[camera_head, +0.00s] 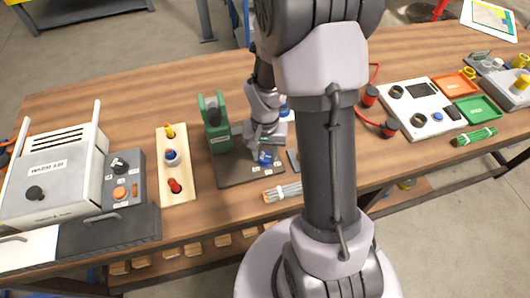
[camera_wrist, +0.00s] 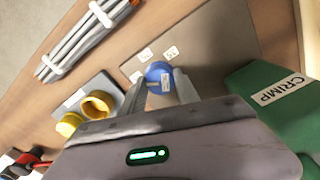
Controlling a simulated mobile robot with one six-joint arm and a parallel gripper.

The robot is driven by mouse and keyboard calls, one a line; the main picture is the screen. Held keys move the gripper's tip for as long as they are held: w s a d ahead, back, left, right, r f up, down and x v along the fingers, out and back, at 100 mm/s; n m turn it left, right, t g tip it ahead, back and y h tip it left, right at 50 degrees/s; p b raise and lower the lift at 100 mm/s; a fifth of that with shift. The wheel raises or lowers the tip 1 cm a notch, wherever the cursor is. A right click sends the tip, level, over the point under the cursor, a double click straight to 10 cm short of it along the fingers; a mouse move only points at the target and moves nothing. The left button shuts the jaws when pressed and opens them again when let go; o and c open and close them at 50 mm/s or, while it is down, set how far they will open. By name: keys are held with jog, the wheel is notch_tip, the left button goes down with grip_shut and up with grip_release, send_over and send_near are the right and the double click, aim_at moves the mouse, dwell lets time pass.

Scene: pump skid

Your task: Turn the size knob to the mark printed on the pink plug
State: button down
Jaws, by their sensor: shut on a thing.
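The blue size knob (camera_head: 265,158) sits on a dark base plate (camera_head: 236,172) in front of the green crimp tool (camera_head: 218,138). In the wrist view the knob (camera_wrist: 158,72) is between the two fingers of my gripper (camera_wrist: 160,88), which is shut on it. Small white printed labels (camera_wrist: 171,52) lie around the knob on the plate; their marks are too small to read. The green body with the word CRIMP (camera_wrist: 275,95) stands to the right in the wrist view. I cannot make out a pink plug in either view.
A bundle of grey cables (camera_head: 283,192) lies in front of the plate. A wooden board (camera_head: 180,190) with yellow, blue and red pieces is to the left, beside a warm air unit (camera_head: 45,180). Yellow rings (camera_wrist: 97,104) show in the wrist view. A white panel and trays (camera_head: 475,108) are at right.

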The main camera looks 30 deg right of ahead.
aim_at(265, 156)
jog(key=c, duration=0.9)
grip_release()
notch_tip(265, 156, up, 18)
jog(key=p, duration=0.7)
jog(key=shift+f, duration=0.25)
